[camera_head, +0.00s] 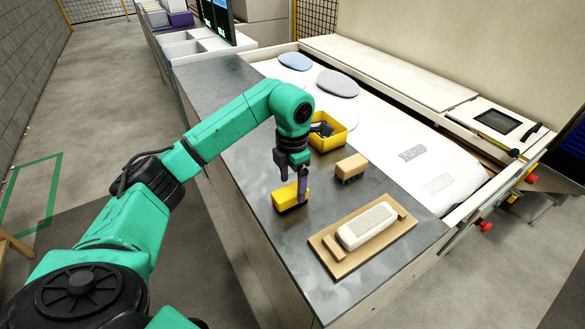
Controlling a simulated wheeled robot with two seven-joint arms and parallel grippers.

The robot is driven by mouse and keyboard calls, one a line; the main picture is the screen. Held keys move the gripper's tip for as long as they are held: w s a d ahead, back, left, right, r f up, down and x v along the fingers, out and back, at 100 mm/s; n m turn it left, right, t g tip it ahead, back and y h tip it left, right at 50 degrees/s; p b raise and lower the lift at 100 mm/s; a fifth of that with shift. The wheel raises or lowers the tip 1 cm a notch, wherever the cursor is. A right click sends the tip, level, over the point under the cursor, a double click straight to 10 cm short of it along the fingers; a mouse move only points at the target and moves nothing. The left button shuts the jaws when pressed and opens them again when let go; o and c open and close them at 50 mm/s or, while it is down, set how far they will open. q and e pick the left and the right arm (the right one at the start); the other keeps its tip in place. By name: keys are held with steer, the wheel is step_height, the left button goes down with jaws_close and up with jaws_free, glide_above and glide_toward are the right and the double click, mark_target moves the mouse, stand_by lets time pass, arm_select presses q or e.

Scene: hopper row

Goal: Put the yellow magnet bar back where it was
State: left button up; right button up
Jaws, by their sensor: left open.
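The yellow magnet bar (287,198), a small yellow block, rests on the grey counter (250,185) near its left edge. My left gripper (295,186) points down at it from above, fingers open. One finger stands in front of the block's right part; the other is hard to make out. Whether the fingers touch the block cannot be told. My right gripper does not show.
A yellow bin (330,143) with dark items stands behind the gripper. A wooden brush-like block (351,168) lies right of it. A wooden tray (335,268) with a white block (367,227) lies nearer. White bedding (400,125) with pads lies beyond the counter.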

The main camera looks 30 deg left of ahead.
mark_target(293, 189)
arm_select(q)
step_height(293, 189, up, 4)
steer(key=shift+r+b, duration=0.25)
steer(key=shift+b, duration=0.45)
step_height(293, 189, up, 5)
steer(key=shift+r+p, duration=0.1)
steer(key=shift+p, duration=0.65)
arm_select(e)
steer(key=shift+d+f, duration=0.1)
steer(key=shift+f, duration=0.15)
